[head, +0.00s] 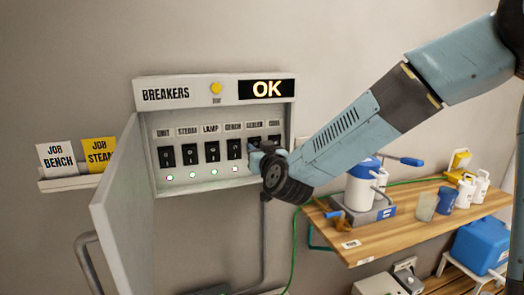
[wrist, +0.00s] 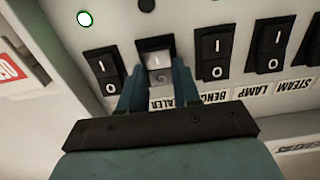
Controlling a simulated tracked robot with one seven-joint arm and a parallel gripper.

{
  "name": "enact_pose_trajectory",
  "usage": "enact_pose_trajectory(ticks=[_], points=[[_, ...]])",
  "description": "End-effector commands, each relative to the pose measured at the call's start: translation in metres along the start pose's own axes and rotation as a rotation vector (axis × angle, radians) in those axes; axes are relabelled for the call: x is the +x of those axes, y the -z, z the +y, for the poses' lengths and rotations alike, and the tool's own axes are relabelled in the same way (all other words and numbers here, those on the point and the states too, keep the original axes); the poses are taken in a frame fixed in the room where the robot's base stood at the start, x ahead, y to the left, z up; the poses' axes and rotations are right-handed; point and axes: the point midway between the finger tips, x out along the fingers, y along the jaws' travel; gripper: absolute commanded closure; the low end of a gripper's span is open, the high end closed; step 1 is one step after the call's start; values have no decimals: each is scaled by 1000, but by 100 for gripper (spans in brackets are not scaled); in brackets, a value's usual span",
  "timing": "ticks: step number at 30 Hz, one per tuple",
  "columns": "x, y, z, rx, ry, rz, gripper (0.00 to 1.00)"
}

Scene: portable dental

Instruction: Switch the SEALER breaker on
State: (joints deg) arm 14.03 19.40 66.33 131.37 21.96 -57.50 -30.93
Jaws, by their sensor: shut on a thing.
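The breaker box (head: 150,150) is on the wall with its door swung open to the left. It has a row of black rocker switches with labels above them. My gripper (head: 262,158) is at the SEALER switch, toward the right of the row, and hides most of it in the head view. In the wrist view, which shows the panel upside down, my gripper's fingers (wrist: 157,82) are shut around the SEALER switch (wrist: 155,60), one on each side. Its face looks pale grey. The lamp (wrist: 147,5) by this switch is dark.
The display (head: 267,89) reads OK. Lamps under the left switches are lit, as is the lamp (wrist: 84,18) by the end switch. The open door (head: 120,195) stands left. A wooden bench (head: 390,225) with bottles and equipment is right. Job cards (head: 56,159) sit on a ledge.

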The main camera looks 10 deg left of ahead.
Motion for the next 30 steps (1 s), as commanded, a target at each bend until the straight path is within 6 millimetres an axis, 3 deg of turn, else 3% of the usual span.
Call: enact_pose_trajectory(ticks=[14, 30], points=[[0, -4, 2, -1, -6, 107, 99], [1, -12, 4, 0, -7, 367, 99]])
